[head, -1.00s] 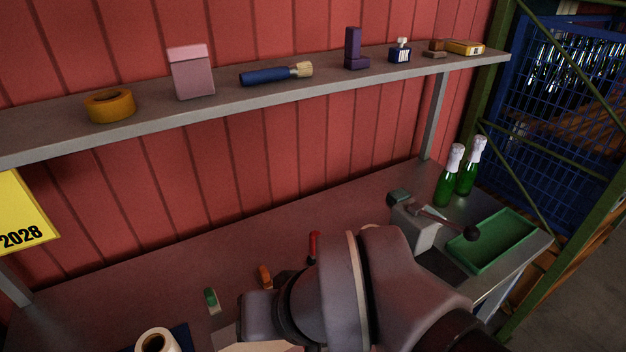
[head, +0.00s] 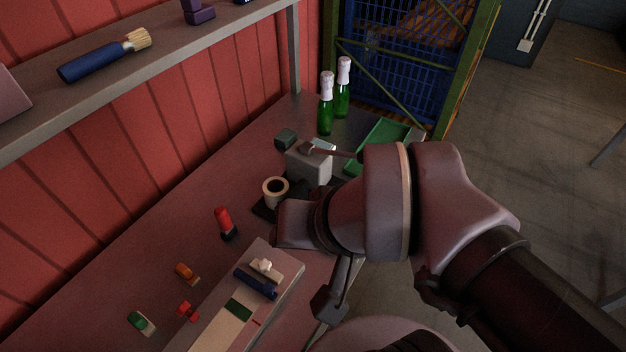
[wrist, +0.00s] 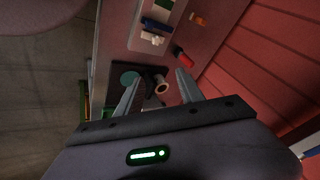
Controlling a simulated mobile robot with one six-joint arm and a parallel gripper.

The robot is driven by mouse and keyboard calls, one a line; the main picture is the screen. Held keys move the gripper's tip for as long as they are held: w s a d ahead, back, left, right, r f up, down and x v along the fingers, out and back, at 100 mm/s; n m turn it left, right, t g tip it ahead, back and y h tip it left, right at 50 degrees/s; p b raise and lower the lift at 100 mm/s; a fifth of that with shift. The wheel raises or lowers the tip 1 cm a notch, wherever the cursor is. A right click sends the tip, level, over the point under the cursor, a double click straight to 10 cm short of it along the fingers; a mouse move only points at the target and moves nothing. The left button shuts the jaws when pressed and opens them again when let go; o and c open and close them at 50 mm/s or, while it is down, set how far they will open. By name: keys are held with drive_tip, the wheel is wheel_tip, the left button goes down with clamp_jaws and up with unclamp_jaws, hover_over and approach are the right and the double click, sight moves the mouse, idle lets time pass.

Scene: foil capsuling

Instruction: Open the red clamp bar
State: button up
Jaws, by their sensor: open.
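A red bar (head: 223,220) on a dark foot stands tilted on the bench, left of the white roll in the head view. It also shows in the wrist view (wrist: 184,58), beyond the right fingertip and partly close to it. My gripper (wrist: 157,88) is open and empty, its two fingers spread above the bench. The roll shows between the fingers in the wrist view, farther off. In the head view my arm hides the gripper. Whether the red bar touches anything besides its foot I cannot tell.
Orange (head: 186,273), green (head: 141,323) and small red (head: 187,311) pieces lie near a pale board (head: 284,284) bearing a blue cylinder. A white roll (head: 267,188), a grey lever block (head: 308,168), a green tray (head: 374,143) and two bottles (head: 326,110) stand farther back. A shelf (head: 180,72) overhangs the bench.

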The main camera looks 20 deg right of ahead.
wheel_tip(320, 180, up, 7)
drive_tip(key=p, duration=0.5)
drive_tip(key=shift+r+p, duration=0.15)
drive_tip(key=shift+p, duration=0.25)
